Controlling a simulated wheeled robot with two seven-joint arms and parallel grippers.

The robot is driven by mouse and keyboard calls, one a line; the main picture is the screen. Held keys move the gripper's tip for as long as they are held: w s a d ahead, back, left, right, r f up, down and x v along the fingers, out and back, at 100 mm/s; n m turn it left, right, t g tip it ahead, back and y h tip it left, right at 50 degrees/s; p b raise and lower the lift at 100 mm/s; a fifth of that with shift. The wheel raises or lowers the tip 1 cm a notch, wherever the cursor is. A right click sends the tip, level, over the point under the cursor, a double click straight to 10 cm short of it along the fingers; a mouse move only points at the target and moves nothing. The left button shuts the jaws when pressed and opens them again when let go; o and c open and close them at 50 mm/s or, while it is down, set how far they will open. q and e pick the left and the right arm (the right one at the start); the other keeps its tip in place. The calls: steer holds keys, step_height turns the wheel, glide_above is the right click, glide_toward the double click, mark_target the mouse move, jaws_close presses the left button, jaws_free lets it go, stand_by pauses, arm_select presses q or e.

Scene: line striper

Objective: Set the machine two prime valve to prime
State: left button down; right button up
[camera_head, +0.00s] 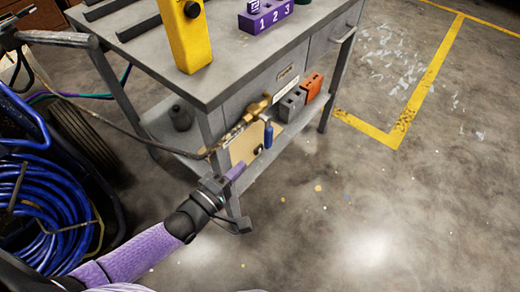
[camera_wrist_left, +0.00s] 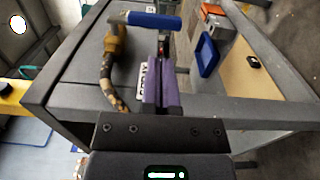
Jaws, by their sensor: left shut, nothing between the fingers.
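A brass fitting (camera_head: 258,107) with a blue handle (camera_head: 268,135) sits at the near side of the grey workbench, on the end of a hose. In the left wrist view the brass fitting (camera_wrist_left: 115,45) and the blue handle (camera_wrist_left: 153,20) show beyond the fingers. I cannot tell whether this is the machine two prime valve, and I see no prime marking. My left gripper (camera_head: 237,171) is shut and empty, below and left of the blue handle; its purple fingers (camera_wrist_left: 167,78) also show in the left wrist view. My right gripper is not in view.
The grey workbench (camera_head: 225,70) carries a yellow device (camera_head: 188,35) and a purple block marked 1 2 3 (camera_head: 265,17). Grey (camera_head: 291,104) and orange (camera_head: 312,87) blocks sit on its shelf. A blue hose coil (camera_head: 50,210) stands left. Floor at right is clear.

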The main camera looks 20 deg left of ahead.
mark_target(266, 142)
arm_select(q)
steer(key=b+x, duration=0.1)
steer(key=x, duration=0.2)
steer(key=b+x, duration=0.1)
steer(key=x, duration=0.2)
steer(key=shift+w+f, duration=0.2)
steer(key=shift+w+d+r+b, duration=0.2)
steer(key=shift+w+b, duration=0.15)
steer(key=shift+w, duration=0.15)
